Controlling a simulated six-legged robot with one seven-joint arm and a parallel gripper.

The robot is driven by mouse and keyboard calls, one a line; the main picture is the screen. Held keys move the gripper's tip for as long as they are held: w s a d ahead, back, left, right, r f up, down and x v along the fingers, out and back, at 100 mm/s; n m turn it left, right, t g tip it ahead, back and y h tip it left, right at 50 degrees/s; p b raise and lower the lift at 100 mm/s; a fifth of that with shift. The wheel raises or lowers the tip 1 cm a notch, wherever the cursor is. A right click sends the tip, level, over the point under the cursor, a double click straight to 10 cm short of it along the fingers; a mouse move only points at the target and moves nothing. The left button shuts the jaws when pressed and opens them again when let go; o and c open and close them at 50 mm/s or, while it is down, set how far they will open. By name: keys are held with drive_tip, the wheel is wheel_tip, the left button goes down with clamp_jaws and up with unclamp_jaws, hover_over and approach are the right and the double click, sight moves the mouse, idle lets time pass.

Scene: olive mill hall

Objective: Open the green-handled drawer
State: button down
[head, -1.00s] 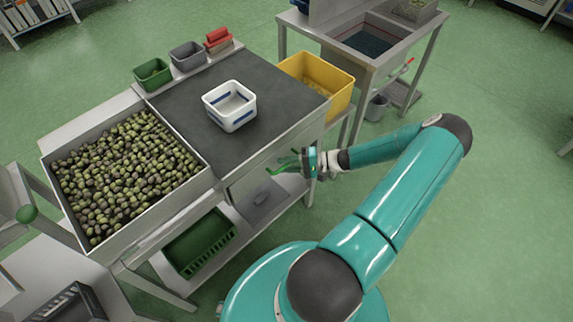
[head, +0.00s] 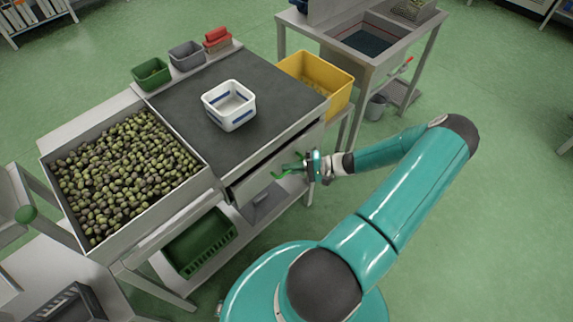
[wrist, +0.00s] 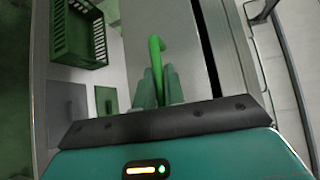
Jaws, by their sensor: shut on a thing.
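The drawer (head: 258,178) is under the dark-topped sorting table and stands slightly out, with a dark gap along its top edge. The gap also shows in the wrist view beside the grey drawer front (wrist: 185,45). My gripper (head: 303,166) is at the right part of the drawer front. It is shut on the green handle (wrist: 156,60), which stands up between the fingers in the wrist view (wrist: 160,88). Part of the handle is hidden by the fingers. The inside of the drawer cannot be seen.
A white tub (head: 231,118) stands on the dark tabletop (head: 187,108), beside a tray of olives (head: 118,180). A yellow bin (head: 340,92) is at the table's right end. A green crate (head: 203,243) is on the lower shelf.

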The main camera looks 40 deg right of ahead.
drive_tip(key=s, duration=2.1)
drive_tip(key=shift+s+d, duration=0.2)
drive_tip(key=shift+d, duration=0.1)
drive_tip(key=c, duration=1.5)
unclamp_jaws()
drive_tip(key=v, duration=1.4)
drive_tip(key=shift+w, duration=0.15)
